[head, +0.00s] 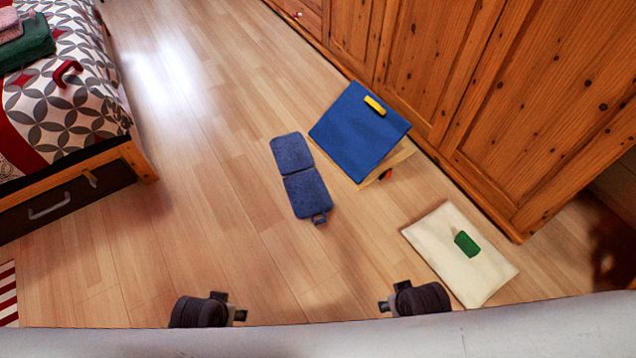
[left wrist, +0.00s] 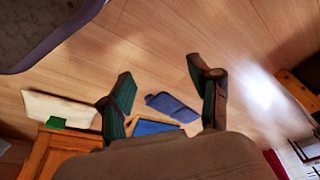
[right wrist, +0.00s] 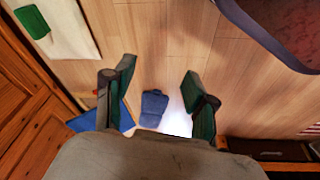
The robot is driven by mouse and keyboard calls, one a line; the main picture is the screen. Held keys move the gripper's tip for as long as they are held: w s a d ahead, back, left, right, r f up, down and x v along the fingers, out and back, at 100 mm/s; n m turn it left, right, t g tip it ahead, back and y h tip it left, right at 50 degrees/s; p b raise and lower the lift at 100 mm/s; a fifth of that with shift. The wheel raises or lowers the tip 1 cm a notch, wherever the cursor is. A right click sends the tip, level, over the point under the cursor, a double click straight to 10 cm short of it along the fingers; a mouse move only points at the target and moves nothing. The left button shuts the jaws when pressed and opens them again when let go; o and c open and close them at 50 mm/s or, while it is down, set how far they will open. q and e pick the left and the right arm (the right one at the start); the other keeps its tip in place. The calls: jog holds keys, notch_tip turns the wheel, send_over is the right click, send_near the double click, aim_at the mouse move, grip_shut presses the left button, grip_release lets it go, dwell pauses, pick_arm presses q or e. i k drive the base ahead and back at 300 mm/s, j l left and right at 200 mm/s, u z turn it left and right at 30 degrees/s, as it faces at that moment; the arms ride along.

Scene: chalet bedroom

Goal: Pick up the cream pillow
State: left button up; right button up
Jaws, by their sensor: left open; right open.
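The cream pillow (head: 440,245) lies flat on the wooden floor at the right, close to the wooden cabinet, with a small green block-like piece (head: 466,243) on top. The pillow also shows at the left of the left wrist view (left wrist: 58,108) and at the upper left of the right wrist view (right wrist: 72,22). My left gripper (left wrist: 160,72) is open and empty, well to the left of the pillow in the head view. My right gripper (right wrist: 160,72) is open and empty, nearer to the pillow but apart from it. In the head view both grippers show only partly.
A bed (head: 65,100) with a patterned cover is at upper left. The floor (head: 200,200) between is clear.

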aim_at(469, 264)
jog(key=k+z, duration=0.15)
jog(key=z, duration=1.4)
jog(key=i+j, duration=0.1)
jog(key=i+l+z, duration=0.05)
jog(key=i, duration=0.05)
